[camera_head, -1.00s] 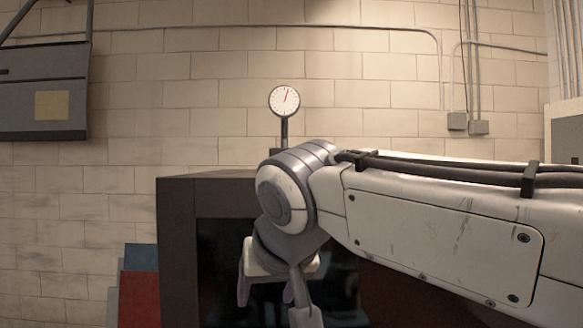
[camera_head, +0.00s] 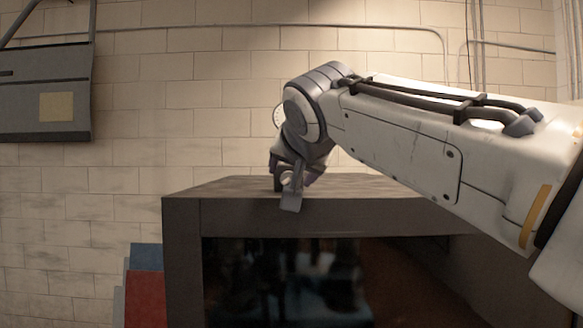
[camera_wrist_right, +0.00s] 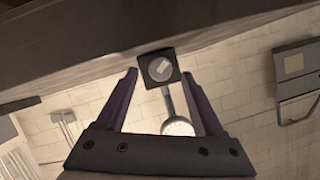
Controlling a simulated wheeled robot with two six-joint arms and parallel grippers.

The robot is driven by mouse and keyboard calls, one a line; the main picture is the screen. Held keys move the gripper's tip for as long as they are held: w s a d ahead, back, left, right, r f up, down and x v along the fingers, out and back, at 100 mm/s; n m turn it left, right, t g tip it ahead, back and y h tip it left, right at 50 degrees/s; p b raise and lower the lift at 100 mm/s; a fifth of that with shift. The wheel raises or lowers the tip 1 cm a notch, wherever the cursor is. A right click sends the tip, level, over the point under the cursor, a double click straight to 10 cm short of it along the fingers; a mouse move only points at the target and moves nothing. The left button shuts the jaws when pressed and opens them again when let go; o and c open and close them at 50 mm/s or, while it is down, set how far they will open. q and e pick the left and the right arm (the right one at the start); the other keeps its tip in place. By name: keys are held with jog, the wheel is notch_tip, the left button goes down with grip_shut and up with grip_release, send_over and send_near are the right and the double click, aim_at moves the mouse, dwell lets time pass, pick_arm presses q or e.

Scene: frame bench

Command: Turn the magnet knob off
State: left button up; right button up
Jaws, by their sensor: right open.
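In the right wrist view a dark square magnet base (camera_wrist_right: 150,56) carries a round grey knob (camera_wrist_right: 160,68) with a paler bar across it. A dial gauge (camera_wrist_right: 177,126) on a short post extends from the base. My right gripper (camera_wrist_right: 159,76) is open, with a finger on each side of the base and knob; I cannot tell if either touches. In the head view my right gripper (camera_head: 287,190) is over the front part of the bench top. Only a sliver of the dial shows behind my wrist there, and the knob is hidden. My left gripper is out of view.
The dark frame bench (camera_head: 180,240) has a flat, mostly clear top and an open front. Red (camera_head: 145,298) and blue (camera_head: 146,257) blocks stand at its left. A grey wall cabinet (camera_head: 45,95) hangs at the upper left. Conduits run along the brick wall.

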aim_at(289, 179)
jog(key=shift+x, duration=1.05)
jog(key=shift+c, duration=0.3)
